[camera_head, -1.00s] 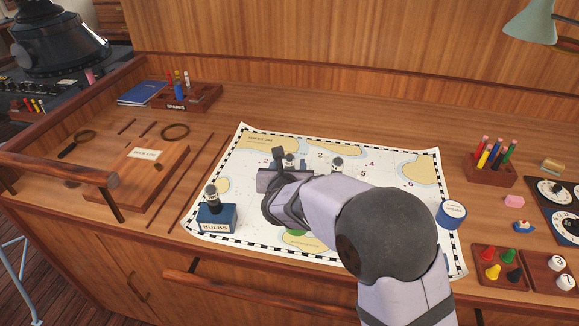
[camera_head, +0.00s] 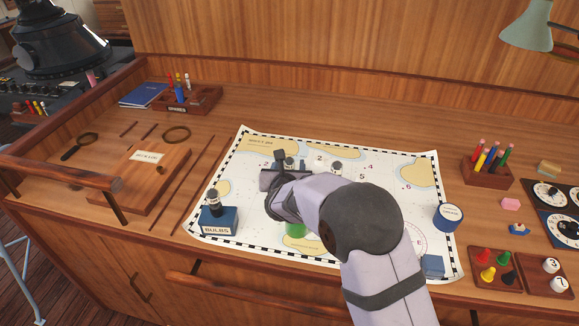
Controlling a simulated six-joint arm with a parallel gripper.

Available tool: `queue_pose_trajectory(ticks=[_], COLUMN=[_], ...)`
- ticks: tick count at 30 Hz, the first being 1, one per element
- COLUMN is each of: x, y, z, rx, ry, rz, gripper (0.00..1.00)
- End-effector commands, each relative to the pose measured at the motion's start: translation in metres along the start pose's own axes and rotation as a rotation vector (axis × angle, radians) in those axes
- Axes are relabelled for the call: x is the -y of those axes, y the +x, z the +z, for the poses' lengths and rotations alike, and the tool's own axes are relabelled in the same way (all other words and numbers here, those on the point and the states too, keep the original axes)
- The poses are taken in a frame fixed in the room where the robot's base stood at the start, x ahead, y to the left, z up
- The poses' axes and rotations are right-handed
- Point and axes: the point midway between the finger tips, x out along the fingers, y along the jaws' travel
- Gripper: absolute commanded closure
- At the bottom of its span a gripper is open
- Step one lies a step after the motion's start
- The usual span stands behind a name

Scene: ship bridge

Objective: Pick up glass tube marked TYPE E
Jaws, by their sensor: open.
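Small dark-topped glass tubes stand on the chart (camera_head: 345,155). One (camera_head: 289,163) is right beside my gripper (camera_head: 272,170), and another (camera_head: 337,166) is farther right, behind my arm. Their labels are too small to read, so I cannot tell which is TYPE E. Another dark-topped tube (camera_head: 214,203) stands upright in the blue box marked BULBS (camera_head: 217,222) at the chart's left. My gripper is open over the middle of the chart. Its fingertips are partly hidden, and I see nothing held.
My arm covers much of the chart; a green object (camera_head: 296,229) shows partly beneath it. A blue round tin (camera_head: 448,215) and a blue box (camera_head: 432,266) are at right. A wooden box (camera_head: 150,178) lies left. A pencil holder (camera_head: 487,176) stands back right.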

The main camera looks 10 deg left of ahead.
Motion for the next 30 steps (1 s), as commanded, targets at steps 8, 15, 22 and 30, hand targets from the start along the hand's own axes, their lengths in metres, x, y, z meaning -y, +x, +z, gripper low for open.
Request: queue_pose_trajectory(ticks=[8, 15, 22, 30], x=[0.000, -0.001, -0.001, -0.001], y=[0.025, 0.032, 0.031, 0.031], z=[0.001, 0.000, 0.000, 0.000], rx=[-0.001, 0.000, 0.000, 0.001], ry=[0.000, 0.000, 0.000, 0.000], rz=[-0.001, 0.000, 0.000, 0.000], gripper=[0.53, 0.53, 0.72, 0.97])
